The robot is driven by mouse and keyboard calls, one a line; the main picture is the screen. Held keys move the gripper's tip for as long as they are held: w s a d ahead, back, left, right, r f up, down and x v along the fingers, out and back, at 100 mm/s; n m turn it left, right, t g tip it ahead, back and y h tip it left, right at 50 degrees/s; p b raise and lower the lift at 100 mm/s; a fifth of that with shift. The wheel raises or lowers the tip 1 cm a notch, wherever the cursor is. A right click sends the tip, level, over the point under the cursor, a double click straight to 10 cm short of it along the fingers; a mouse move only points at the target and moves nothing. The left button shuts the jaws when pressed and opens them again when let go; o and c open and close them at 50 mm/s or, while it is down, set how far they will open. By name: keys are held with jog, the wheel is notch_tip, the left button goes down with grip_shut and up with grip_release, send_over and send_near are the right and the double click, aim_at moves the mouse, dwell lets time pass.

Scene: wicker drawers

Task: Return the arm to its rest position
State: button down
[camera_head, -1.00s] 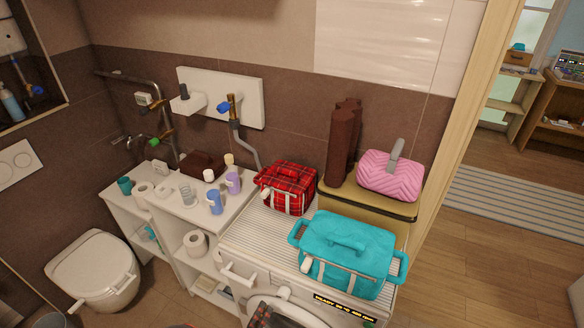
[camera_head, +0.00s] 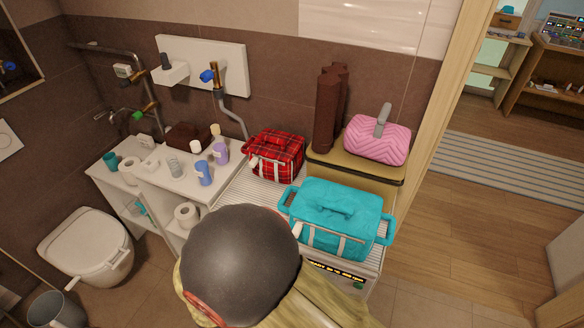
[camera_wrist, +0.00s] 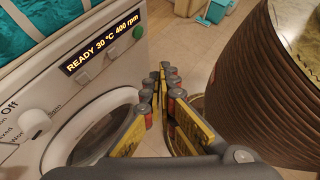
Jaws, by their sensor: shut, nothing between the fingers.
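My gripper (camera_wrist: 166,88) shows in the wrist view with its two fingers brought together and nothing between them. It is in front of the washing machine (camera_wrist: 98,75), right of the round door (camera_wrist: 92,135), and appears apart from the machine. In the head view a rounded dark grey part of my arm (camera_head: 240,262) covers the lower middle, hiding much of the machine's front. The gripper's fingers cannot be made out in the head view.
A brown ribbed round object (camera_wrist: 265,95) stands close on the right in the wrist view. On the machine sit a turquoise bag (camera_head: 335,215) and a red plaid bag (camera_head: 275,155). A toilet (camera_head: 85,245) is at left. Wooden floor (camera_head: 440,215) at right is clear.

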jog(key=s+d+r+m+g+y, duration=0.1)
jog(key=d+r+m+y, duration=0.1)
jog(key=r+m+y, duration=0.45)
jog(key=d+r+m+g+y, duration=0.1)
jog(key=d+r+m+y, duration=0.15)
jog(key=r+m, duration=0.7)
jog(key=d+r+m+t+y, duration=0.1)
jog(key=d+r+m+t, duration=0.3)
jog(key=d+r, duration=0.7)
notch_tip(320, 180, up, 4)
jog(key=shift+f+m+t, duration=0.2)
jog(key=shift+m+t, duration=0.2)
jog(key=shift+m, duration=0.5)
jog(key=c, duration=2.6)
grip_release()
